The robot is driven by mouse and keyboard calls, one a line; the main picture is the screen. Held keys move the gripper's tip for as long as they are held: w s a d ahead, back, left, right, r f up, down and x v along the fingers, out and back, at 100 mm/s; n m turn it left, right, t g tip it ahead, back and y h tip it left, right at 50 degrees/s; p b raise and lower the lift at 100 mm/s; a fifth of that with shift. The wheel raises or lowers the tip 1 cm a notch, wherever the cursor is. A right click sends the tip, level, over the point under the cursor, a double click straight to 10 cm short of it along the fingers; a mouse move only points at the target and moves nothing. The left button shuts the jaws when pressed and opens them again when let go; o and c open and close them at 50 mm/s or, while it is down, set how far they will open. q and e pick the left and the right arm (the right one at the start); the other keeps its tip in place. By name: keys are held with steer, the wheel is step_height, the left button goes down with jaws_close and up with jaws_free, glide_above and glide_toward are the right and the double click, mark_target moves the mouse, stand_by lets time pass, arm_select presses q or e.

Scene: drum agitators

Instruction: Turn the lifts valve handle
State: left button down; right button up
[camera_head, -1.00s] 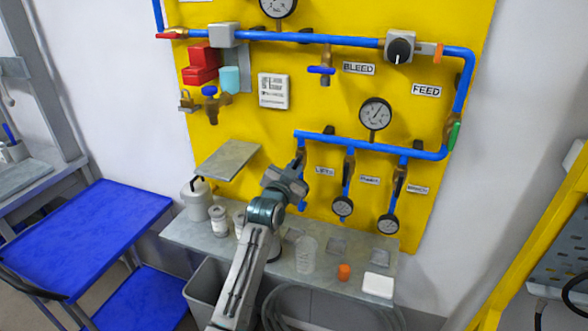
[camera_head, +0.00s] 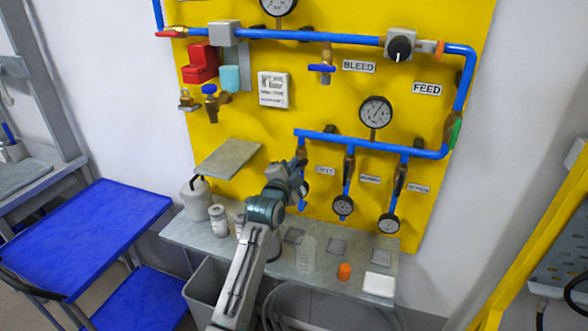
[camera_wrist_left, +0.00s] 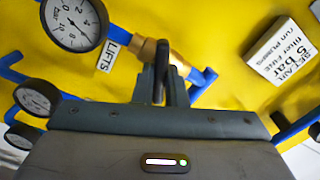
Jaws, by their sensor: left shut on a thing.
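The lifts valve is the leftmost drop under the lower blue pipe, beside the LIFTS label (camera_head: 325,170). In the wrist view its brass body (camera_wrist_left: 148,48) sits on a blue pipe, next to the LIFTS label (camera_wrist_left: 108,54). Its dark handle (camera_wrist_left: 160,62) stands between the fingers of my left gripper (camera_wrist_left: 162,84), which is shut on it. In the head view my left gripper (camera_head: 299,172) is at this valve and hides most of the handle. My right gripper is in neither view.
Two neighbouring drops with dark handles and gauges (camera_head: 343,205) hang to the right. A grey shelf (camera_head: 227,158) is left of my gripper. Below is a bench (camera_head: 185,232) with bottles, an orange cap (camera_head: 344,271) and a white block (camera_head: 378,284).

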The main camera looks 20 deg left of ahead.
arm_select(q)
steer(key=m, duration=0.5)
steer(key=shift+b, duration=0.3)
stand_by(0.4)
steer(key=c, duration=1.5)
jaws_free()
steer(key=shift+o, duration=0.2)
steer(key=s+b, duration=0.3)
steer(key=s, duration=0.7)
steer(key=shift+s+a+b, duration=0.15)
steer(key=shift+s+b, duration=0.15)
steer(key=shift+s, duration=0.05)
